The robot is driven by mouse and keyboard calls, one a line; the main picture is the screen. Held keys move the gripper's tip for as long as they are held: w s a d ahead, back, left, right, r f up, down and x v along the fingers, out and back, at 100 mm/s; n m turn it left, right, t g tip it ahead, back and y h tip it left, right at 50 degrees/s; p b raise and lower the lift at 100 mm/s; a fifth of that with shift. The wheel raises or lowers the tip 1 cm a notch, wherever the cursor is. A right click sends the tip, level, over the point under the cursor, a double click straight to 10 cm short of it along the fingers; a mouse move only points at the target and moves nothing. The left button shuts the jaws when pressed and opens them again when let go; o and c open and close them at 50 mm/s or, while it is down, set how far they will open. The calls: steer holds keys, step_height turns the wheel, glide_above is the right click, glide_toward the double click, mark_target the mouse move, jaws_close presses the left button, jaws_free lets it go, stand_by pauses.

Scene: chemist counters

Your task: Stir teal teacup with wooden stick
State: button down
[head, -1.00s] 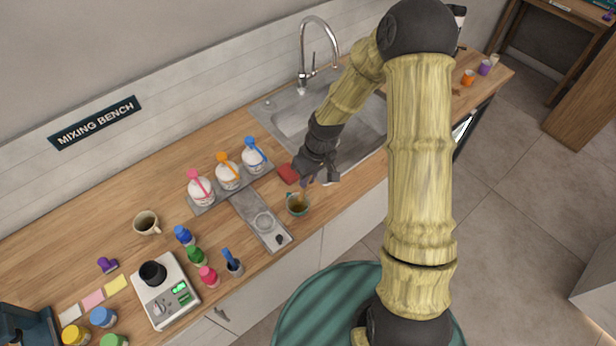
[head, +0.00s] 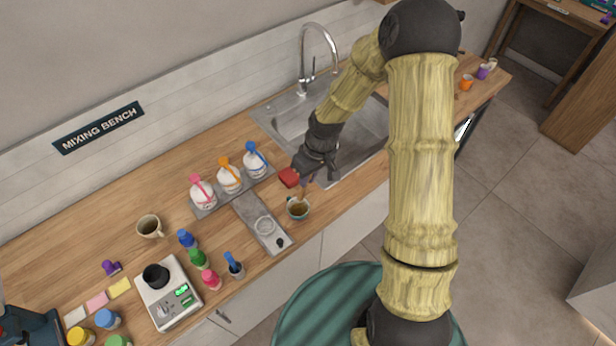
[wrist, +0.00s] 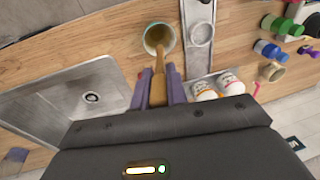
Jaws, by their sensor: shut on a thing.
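The teal teacup (head: 306,213) stands upright on the wooden counter in front of the sink, with brown liquid inside. It also shows at the top of the wrist view (wrist: 147,43). My gripper (head: 304,182) is just above and behind the cup. In the wrist view my gripper (wrist: 159,78) is shut on the wooden stick (wrist: 158,64), with a purple finger on each side. The stick points down over the cup's near rim, and its tip appears to be inside the cup; its exact depth is unclear.
A metal tray (head: 245,207) with a round glass dish lies left of the cup. Several white bottles (head: 229,180) stand behind it. The sink (head: 290,125) is behind. A scale (head: 168,292) and small jars are further left.

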steer(key=shift+r+p, duration=0.65)
steer(key=shift+r, duration=0.5)
